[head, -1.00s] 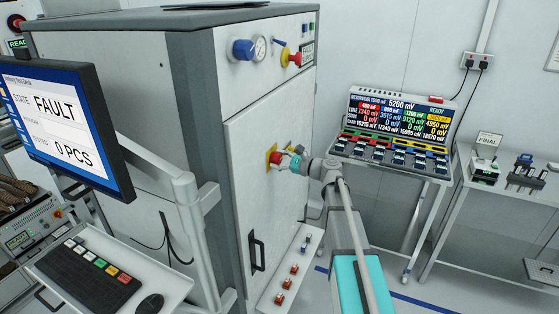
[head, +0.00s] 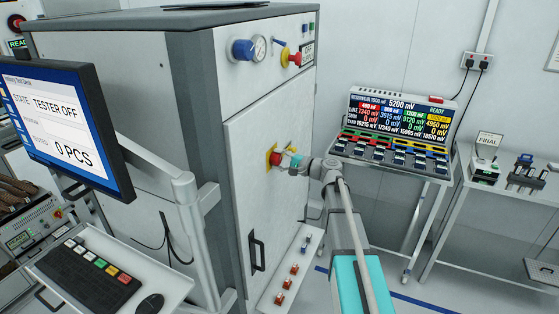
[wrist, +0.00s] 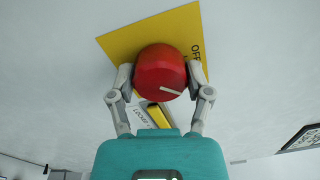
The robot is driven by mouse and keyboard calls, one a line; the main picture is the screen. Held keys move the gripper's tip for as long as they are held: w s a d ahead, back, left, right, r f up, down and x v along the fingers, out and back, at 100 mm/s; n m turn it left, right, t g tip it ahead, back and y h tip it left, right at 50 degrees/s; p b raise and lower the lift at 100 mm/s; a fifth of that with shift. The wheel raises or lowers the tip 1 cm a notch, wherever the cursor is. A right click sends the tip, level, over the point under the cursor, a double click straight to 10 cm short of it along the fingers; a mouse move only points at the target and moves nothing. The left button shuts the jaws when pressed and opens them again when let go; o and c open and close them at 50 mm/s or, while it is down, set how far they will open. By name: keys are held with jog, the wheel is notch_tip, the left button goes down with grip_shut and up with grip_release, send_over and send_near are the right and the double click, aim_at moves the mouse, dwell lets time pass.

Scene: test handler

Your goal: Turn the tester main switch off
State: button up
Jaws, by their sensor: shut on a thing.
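The main switch is a round red knob (wrist: 160,72) with a white pointer line, on a yellow plate (wrist: 125,38) on the grey cabinet's side. In the head view the red knob (head: 275,159) shows in front of my arm's end. My gripper (wrist: 161,80) is shut on the knob, one finger on each side of it. In the head view my gripper (head: 286,161) reaches it from the right. Lettering beginning "OF" shows on the plate. The screen (head: 68,125) reads "TESTER OFF" and "0 PCS".
A black door handle (head: 257,252) is below. A yellow padlock-like piece (wrist: 158,115) hangs by the knob. A trolley with a display (head: 400,125) stands right.

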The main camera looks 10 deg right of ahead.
jog(key=n, duration=0.4)
jog(key=shift+s+a+n, duration=0.1)
jog(key=shift+n, duration=2.2)
jog(key=o, duration=1.1)
jog(key=shift+o, duration=0.2)
jog(key=shift+d, duration=0.2)
jog(key=v, duration=1.1)
jog(key=shift+s+d, duration=0.2)
